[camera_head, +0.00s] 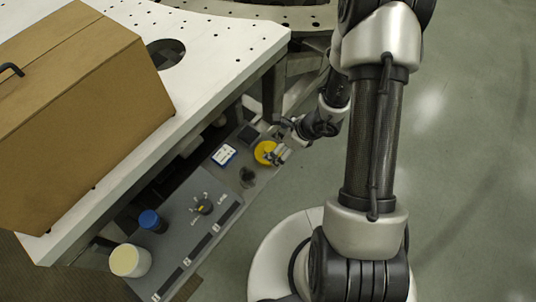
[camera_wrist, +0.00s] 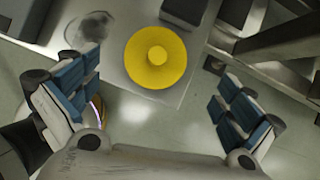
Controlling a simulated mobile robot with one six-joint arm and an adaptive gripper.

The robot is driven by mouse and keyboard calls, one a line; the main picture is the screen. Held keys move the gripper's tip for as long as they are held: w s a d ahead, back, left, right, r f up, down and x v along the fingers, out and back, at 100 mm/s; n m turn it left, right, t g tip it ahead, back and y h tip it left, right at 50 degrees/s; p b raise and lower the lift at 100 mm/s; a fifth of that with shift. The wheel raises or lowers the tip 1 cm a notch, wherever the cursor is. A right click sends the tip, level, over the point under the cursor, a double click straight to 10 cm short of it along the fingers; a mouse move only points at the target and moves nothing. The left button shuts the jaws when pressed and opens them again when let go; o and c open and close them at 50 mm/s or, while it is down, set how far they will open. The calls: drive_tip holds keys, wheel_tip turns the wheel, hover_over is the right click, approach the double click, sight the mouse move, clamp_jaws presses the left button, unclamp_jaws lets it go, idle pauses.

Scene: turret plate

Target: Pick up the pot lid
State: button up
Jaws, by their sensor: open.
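The pot lid is a round yellow disc with a raised central knob (camera_wrist: 155,57). It lies on a grey lower shelf, between and ahead of my open fingers in the wrist view. In the head view the yellow lid (camera_head: 265,152) shows near the shelf's right end, partly covered by my gripper (camera_head: 284,142). In the wrist view my gripper (camera_wrist: 160,105) has its blue-padded fingers spread wide, with nothing between them. The fingers appear apart from the lid.
The shelf also holds a blue-and-white box (camera_head: 224,155), a blue-topped can (camera_head: 152,221) and a cream jar (camera_head: 129,261). Metal frame beams (camera_wrist: 275,40) stand right of the lid. Open floor lies right.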

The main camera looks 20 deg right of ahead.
sight(268, 149)
drive_tip(key=b+x, duration=0.2)
drive_tip(key=x, duration=0.5)
drive_tip(key=shift+a+b, duration=0.2)
drive_tip(key=shift+b, duration=0.1)
drive_tip(key=shift+r, duration=0.15)
drive_tip(key=shift+c, duration=0.4)
drive_tip(key=c, duration=1)
